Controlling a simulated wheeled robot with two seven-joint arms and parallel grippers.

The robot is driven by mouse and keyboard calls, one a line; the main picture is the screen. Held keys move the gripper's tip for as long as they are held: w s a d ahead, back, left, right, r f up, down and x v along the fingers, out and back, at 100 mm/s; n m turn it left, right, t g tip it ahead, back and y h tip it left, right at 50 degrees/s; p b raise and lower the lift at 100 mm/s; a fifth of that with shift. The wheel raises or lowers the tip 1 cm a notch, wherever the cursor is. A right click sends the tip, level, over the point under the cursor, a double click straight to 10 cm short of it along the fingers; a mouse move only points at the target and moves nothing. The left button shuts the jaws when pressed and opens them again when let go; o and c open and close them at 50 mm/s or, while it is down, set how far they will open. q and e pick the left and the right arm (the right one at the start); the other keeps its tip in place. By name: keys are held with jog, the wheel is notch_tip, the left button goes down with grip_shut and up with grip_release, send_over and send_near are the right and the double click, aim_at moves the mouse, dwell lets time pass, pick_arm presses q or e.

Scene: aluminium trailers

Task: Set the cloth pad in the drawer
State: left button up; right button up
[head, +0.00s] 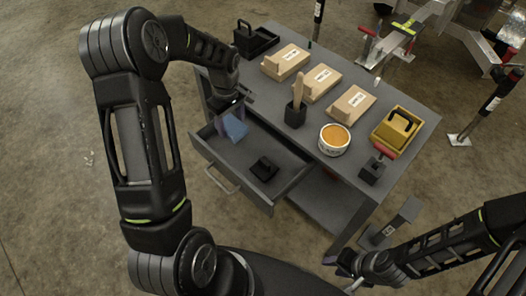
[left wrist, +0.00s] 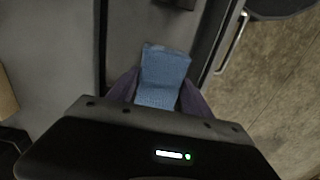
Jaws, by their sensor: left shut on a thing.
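The blue cloth pad (head: 236,128) is at the left end of the open grey drawer (head: 222,158). My left gripper (head: 229,108) points down and is shut on the pad. In the left wrist view the pad (left wrist: 163,72) sticks out between the two purplish fingers, above the drawer's interior (left wrist: 140,25). I cannot tell whether the pad touches the drawer floor. My right gripper (head: 347,272) is low at the bottom right, beside the workbench and away from the drawer; its jaws are too small to read.
A small black object (head: 264,169) lies in the drawer's right part. The workbench top (head: 300,142) holds several cartons (head: 286,62), a black cup (head: 296,114), an orange-filled tub (head: 334,140), a yellow box (head: 397,127) and a black caddy (head: 253,40). The drawer's middle is clear.

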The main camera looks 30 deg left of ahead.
pick_arm(q)
send_over(235, 149)
jog(key=shift+f, duration=3.1)
jog(key=shift+f, duration=0.1)
jog(key=shift+f+b, duration=0.4)
jog(key=shift+f, duration=1.35)
jog(key=shift+f, duration=0.2)
jog(key=o, duration=1.3)
jog(key=shift+o, duration=0.2)
notch_tip(235, 149, up, 12)
jog(key=shift+r+p, duration=0.2)
jog(key=shift+p, duration=0.35)
